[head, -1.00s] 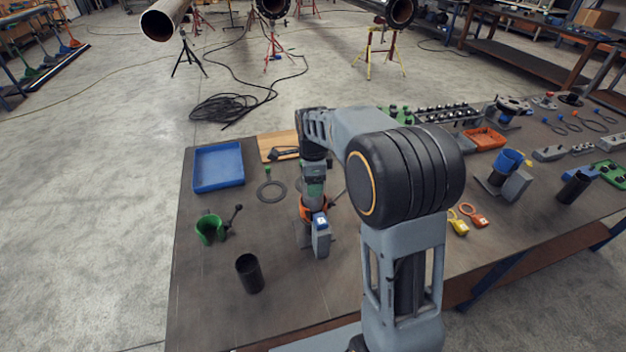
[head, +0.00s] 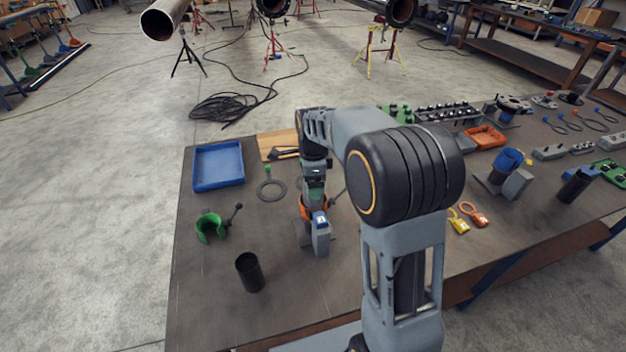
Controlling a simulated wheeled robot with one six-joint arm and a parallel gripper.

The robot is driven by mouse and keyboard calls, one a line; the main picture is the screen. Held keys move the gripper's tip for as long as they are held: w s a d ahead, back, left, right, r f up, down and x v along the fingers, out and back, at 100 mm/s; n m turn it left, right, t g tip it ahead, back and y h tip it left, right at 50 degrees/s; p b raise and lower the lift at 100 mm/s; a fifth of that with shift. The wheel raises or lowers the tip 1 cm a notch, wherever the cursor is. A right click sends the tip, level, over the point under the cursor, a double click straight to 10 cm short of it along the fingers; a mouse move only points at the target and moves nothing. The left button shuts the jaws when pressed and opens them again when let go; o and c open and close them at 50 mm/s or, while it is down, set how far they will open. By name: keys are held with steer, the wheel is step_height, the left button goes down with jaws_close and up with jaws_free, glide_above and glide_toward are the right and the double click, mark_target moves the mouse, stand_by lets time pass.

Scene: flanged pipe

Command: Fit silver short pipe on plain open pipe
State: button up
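I cannot pick out a silver short pipe for certain. A dark short tube (head: 250,272) stands upright on the near left of the table. My arm reaches over the table, and its wrist points down beside an orange part with a grey block (head: 321,238). My gripper (head: 313,198) is small and partly blends with these parts. Its fingertips are not clear, and I cannot tell if it holds anything.
The table (head: 205,300) holds a blue tray (head: 219,166), a green curved holder (head: 210,227), a dark ring (head: 271,190) and a blue cup-like part (head: 508,160). Two more pipes on stands (head: 400,12) are at the back. A coiled cable (head: 225,107) lies on the floor.

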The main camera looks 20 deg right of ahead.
step_height(320, 180, up, 23)
steer(key=p, duration=0.8)
steer(key=shift+f, duration=0.15)
